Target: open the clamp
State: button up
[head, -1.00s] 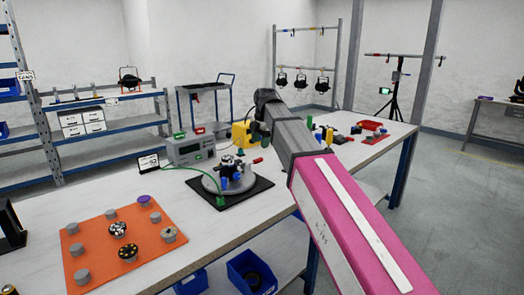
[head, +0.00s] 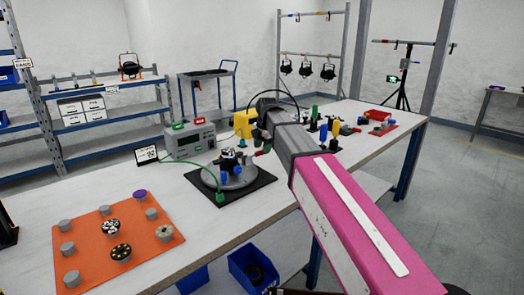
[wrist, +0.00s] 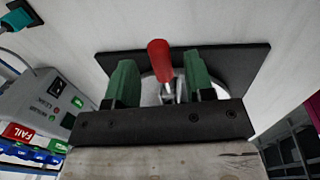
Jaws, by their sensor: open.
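The clamp's red handle (wrist: 159,58) stands between the two green fingers of my gripper (wrist: 160,75) in the wrist view. The fingers are apart, with a visible gap on each side of the handle. The clamp's metal part (wrist: 168,92) shows below the handle, partly hidden by my gripper. In the head view the clamp sits on a round grey fixture (head: 238,181) with blue and black parts, on a black mat (head: 262,191). My gripper (head: 264,143) is at the fixture's right side, mostly hidden behind my arm.
An orange mat (head: 88,262) with several pucks lies at the front left. Several coloured posts (head: 323,132) stand to the right.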

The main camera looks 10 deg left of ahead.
jog(key=shift+w+a+f, duration=0.1)
jog(key=shift+f, duration=0.75)
grip_shut()
jog(key=shift+r, duration=0.1)
jog(key=r+t+h, duration=0.1)
jog(key=t, duration=0.1)
jog(key=s+a+r+t+h, duration=0.1)
jog(key=h, duration=0.1)
jog(key=shift+s+r+t, duration=0.1)
jog(key=shift+r+t, duration=0.15)
jog(key=shift+t, duration=0.15)
jog(key=shift+s+a+r+n+t+h, duration=0.15)
jog(key=shift+s+a+r+t+h, duration=0.15)
jog(key=shift+t+h, duration=0.3)
jog(key=shift+s+a+r+n+t+h, duration=0.1)
jog(key=shift+s+a+r+t+h, duration=0.2)
jog(key=shift+t+h, duration=0.3)
jog(key=shift+s+a+r+n+t+h, duration=0.2)
jog(key=shift+r+t+h, duration=0.25)
jog(key=shift+t, duration=0.25)
